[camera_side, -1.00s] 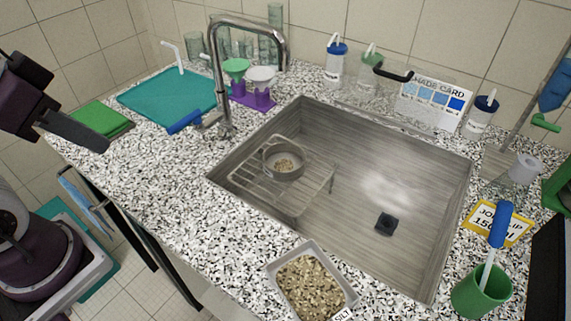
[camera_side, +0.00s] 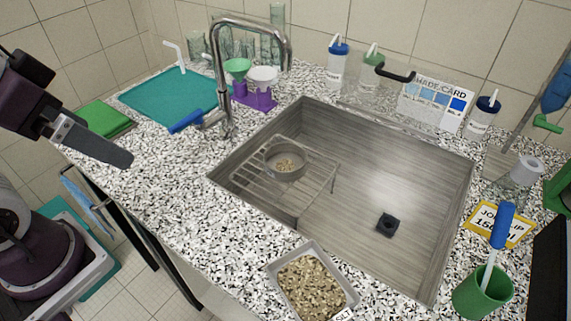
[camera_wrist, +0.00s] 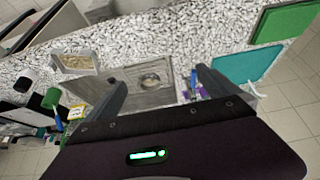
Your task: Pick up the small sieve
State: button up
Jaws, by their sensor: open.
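The small sieve (camera_side: 285,164) is a round grey metal pan with some tan grains in it. It sits upright on a wire rack (camera_side: 262,190) in the left part of the sink (camera_side: 400,180). In the wrist view the sieve (camera_wrist: 150,80) shows small, beyond and between my two fingers. My gripper (camera_side: 125,158) is above the counter's left end in the side view, well away from the sieve. In the wrist view my gripper (camera_wrist: 160,88) has its fingers spread wide with nothing between them.
A tall faucet (camera_side: 226,80) with a blue lever stands at the sink's back left. A tray of gravel (camera_side: 312,285) sits at the front edge. Funnels on a purple stand (camera_side: 258,98) are behind the faucet. A green cup (camera_side: 482,295) stands front right. The counter's left front is clear.

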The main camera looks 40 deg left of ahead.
notch_tip(320, 180, up, 6)
jog(key=f, duration=0.1)
jog(key=w+a+f+m+t+y, duration=0.1)
jog(key=w+a+m+y, duration=0.15)
jog(key=w+m, duration=0.5)
jog(key=w+a+m+t+y, duration=0.1)
jog(key=w+m+y, duration=0.3)
jog(key=m, duration=0.7)
jog(key=w+d+m+t+h, duration=0.55)
jog(key=w+d+m, duration=0.55)
jog(key=d+m, duration=0.5)
send_near(296, 151)
jog(key=shift+y, duration=0.3)
jog(key=x, duration=0.4)
jog(key=shift+w+d+f, duration=0.1)
jog(key=shift+f, duration=0.1)
jog(key=shift+w, duration=0.25)
jog(key=c, duration=1.3)
